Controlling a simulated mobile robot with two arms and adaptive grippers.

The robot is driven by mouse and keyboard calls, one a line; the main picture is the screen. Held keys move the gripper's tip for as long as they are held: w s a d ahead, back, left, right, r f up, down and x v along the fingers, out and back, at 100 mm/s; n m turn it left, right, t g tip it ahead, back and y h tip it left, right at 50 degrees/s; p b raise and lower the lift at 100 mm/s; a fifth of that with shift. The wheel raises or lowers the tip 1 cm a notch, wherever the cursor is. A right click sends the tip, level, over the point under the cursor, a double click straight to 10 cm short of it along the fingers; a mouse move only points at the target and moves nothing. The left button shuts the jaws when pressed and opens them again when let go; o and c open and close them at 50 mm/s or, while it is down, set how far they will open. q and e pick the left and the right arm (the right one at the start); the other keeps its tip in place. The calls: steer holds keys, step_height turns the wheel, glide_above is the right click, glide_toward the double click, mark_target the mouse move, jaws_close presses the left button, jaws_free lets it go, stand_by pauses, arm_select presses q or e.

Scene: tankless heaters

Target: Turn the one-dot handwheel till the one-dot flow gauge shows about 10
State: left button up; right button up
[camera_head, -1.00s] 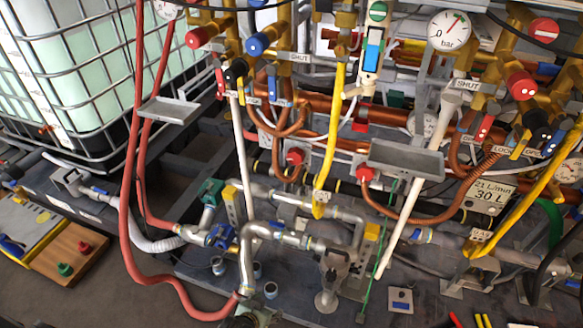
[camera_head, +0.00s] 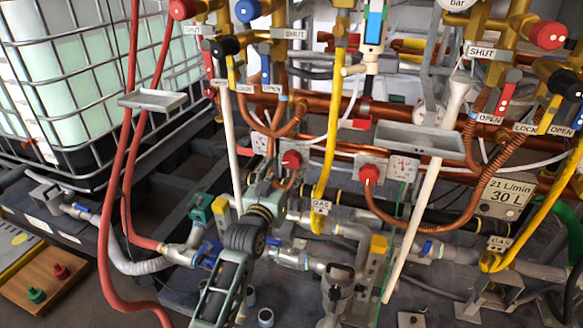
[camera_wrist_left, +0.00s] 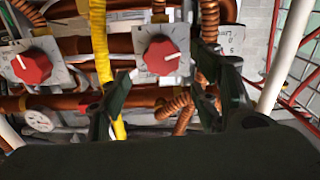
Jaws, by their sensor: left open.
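Two red knobs on pale square plates show in the head view, a left red knob (camera_head: 291,159) and a right red knob (camera_head: 368,173). A small dial (camera_head: 404,168) is beside the right knob. The wrist view shows a left red knob (camera_wrist_left: 32,66) and a central red knob (camera_wrist_left: 163,54), each with a white mark. A round gauge (camera_wrist_left: 38,120) is at its lower left. I cannot read dots or needle values. My left gripper (camera_head: 265,190) is below the left knob in the head view. In the wrist view its open fingers (camera_wrist_left: 160,88) frame the central knob, apparently without contact.
Yellow hoses (camera_head: 331,120), copper pipes (camera_head: 345,151) and a white pipe (camera_head: 412,235) run close around the knobs. A grey tray (camera_head: 420,140) juts out above the right knob. Red hoses (camera_head: 124,130) hang at left, before a caged white tank (camera_head: 70,85).

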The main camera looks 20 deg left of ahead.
mark_target(292, 162)
arm_select(q)
steer(key=w+b, duration=0.1)
steer(key=w, duration=0.3)
steer(key=shift+d+f, duration=0.1)
steer(key=shift+w+b, duration=0.3)
steer(key=shift+w, duration=1.2)
arm_select(e)
steer(key=shift+w+a+f+t, duration=0.15)
steer(key=shift+w+t, duration=0.1)
steer(key=shift+w, duration=0.2)
steer(key=shift+w+a+f+t, duration=0.1)
steer(key=shift+w+f+t, duration=0.1)
steer(key=shift+w, duration=0.3)
steer(key=shift+w+a+f+t, duration=0.15)
steer(key=shift+w+t, duration=0.1)
steer(key=shift+w, duration=0.2)
arm_select(q)
steer(key=shift+c, duration=0.5)
